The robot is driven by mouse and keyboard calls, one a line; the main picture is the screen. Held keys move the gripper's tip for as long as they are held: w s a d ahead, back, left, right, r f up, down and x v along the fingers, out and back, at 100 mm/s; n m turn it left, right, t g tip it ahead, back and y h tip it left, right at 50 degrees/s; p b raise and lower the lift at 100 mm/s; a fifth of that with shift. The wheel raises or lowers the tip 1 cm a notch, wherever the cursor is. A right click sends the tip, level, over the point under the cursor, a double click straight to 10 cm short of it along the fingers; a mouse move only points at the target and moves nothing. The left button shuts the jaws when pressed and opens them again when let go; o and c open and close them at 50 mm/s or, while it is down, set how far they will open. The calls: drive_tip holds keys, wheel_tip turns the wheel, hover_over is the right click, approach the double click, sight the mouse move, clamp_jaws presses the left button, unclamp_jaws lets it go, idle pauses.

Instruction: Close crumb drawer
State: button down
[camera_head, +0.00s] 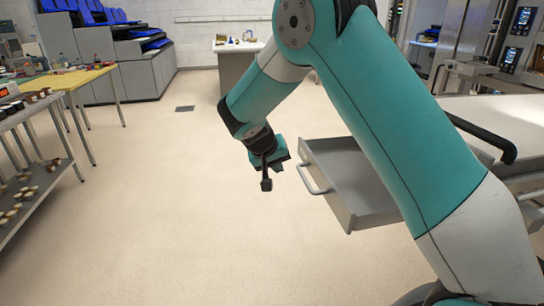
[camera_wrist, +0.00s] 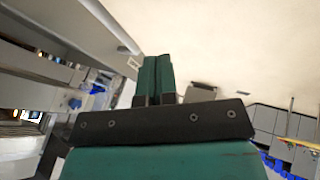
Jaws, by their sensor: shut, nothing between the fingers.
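The crumb drawer (camera_head: 343,204) is a grey, shallow drawer that stands pulled out from under the counter at the right of the head view. A pale bar handle (camera_head: 313,180) is on its front, facing left. My arm crosses in front of the drawer and hides part of it. My gripper (camera_head: 266,184) hangs just left of the handle, apart from it, over the floor. In the wrist view its green fingers (camera_wrist: 155,78) are together with nothing between them.
A black curved bar (camera_head: 485,138) juts out from the counter (camera_head: 500,108) above the drawer. A metal rack (camera_head: 35,165) with baked goods and a yellow-topped table (camera_head: 75,78) stand at left. The floor (camera_head: 170,200) between is clear.

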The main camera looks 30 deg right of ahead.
drive_tip(key=d+f, duration=0.3)
drive_tip(key=d, duration=0.2)
drive_tip(key=shift+s+p, duration=0.2)
drive_tip(key=shift+p, duration=0.25)
drive_tip(key=shift+d, duration=0.15)
